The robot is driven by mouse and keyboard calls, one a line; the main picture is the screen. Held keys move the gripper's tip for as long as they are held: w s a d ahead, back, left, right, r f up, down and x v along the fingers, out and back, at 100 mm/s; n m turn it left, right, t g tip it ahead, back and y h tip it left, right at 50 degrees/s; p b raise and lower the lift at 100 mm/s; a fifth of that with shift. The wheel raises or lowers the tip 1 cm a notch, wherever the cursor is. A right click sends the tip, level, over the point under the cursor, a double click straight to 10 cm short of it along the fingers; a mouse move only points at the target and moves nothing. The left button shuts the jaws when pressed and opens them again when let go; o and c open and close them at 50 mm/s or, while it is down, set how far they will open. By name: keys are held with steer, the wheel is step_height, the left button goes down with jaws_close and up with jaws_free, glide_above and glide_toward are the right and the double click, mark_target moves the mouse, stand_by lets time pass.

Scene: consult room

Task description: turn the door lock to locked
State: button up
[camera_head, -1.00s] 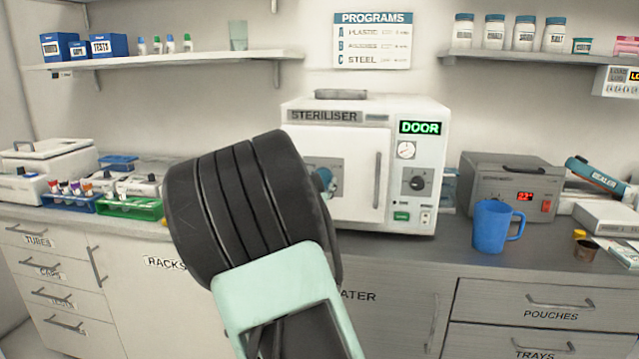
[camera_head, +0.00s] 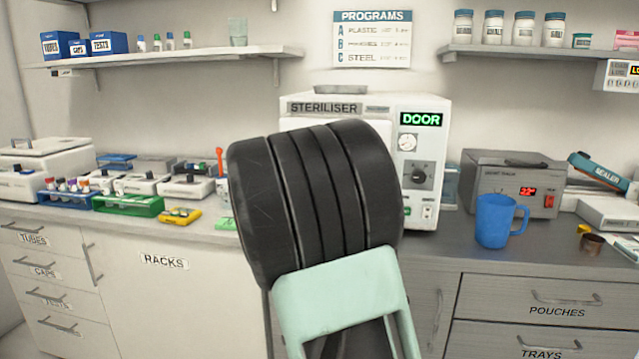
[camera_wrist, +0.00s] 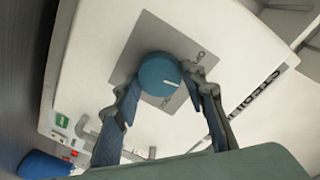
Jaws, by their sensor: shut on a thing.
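The steriliser (camera_head: 418,225) stands on the counter in the head view, and its green display (camera_head: 421,119) reads DOOR. My arm covers most of its door there, so the lock knob and my fingertips are hidden. In the wrist view the round blue lock knob (camera_wrist: 154,69) sits on a grey square plate (camera_wrist: 142,39) on the white door. A short white line on the knob points toward the lower right of that picture. My gripper (camera_wrist: 163,86) has one finger on each side of the knob and is shut on it. Small plate marks are too blurred to read.
A blue mug (camera_head: 494,222) and a grey box with a red display (camera_head: 512,185) stand right of the steriliser. A green rack (camera_head: 128,205) and a yellow item (camera_head: 180,216) lie to the left. Shelves hang above on both sides.

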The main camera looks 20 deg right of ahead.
steer(key=m+y+b, duration=0.1)
steer(key=m+b, duration=0.6)
steer(key=m, duration=0.3)
steer(key=shift+m+b, duration=0.3)
steer(key=shift+b, duration=0.1)
stand_by(0.4)
steer(key=o, duration=1.2)
steer(key=shift+c, duration=0.2)
steer(key=shift+s, duration=0.1)
steer(key=v, duration=0.7)
steer(key=shift+s, duration=0.2)
